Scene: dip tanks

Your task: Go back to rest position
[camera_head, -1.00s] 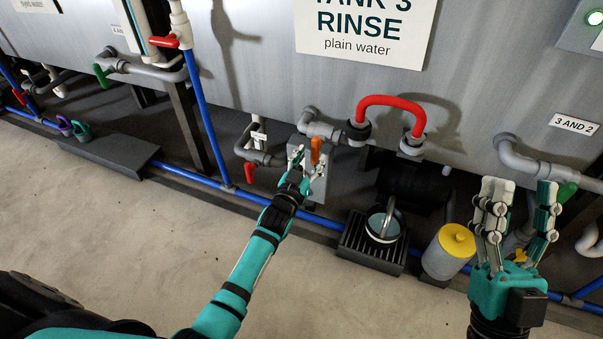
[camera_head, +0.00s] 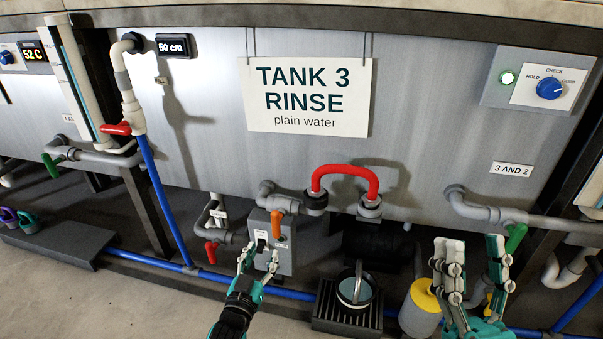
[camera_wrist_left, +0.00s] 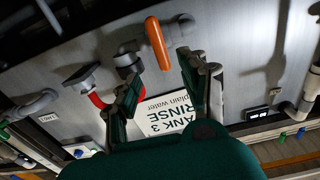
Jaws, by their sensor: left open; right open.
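My left gripper (camera_head: 258,265) is low in front of the tank, at the grey switch box (camera_head: 284,250) under the orange-handled valve (camera_head: 277,224). Its fingers are apart with nothing held between them; I cannot tell whether they touch the box. In the left wrist view the open fingers (camera_wrist_left: 158,85) frame the orange handle (camera_wrist_left: 157,44) beyond them. My right gripper (camera_head: 474,275) is at the lower right, fingers pointing up, open and empty, in front of the pipes near the yellow-topped grey cylinder (camera_head: 421,311).
The tank wall carries a TANK 3 RINSE sign (camera_head: 308,97), a red U-shaped hose (camera_head: 345,170) and a control panel with a blue knob (camera_head: 550,89). A round lidded pot (camera_head: 356,290) stands on a black grate (camera_head: 335,319). Blue pipe runs along the floor. Floor at lower left is clear.

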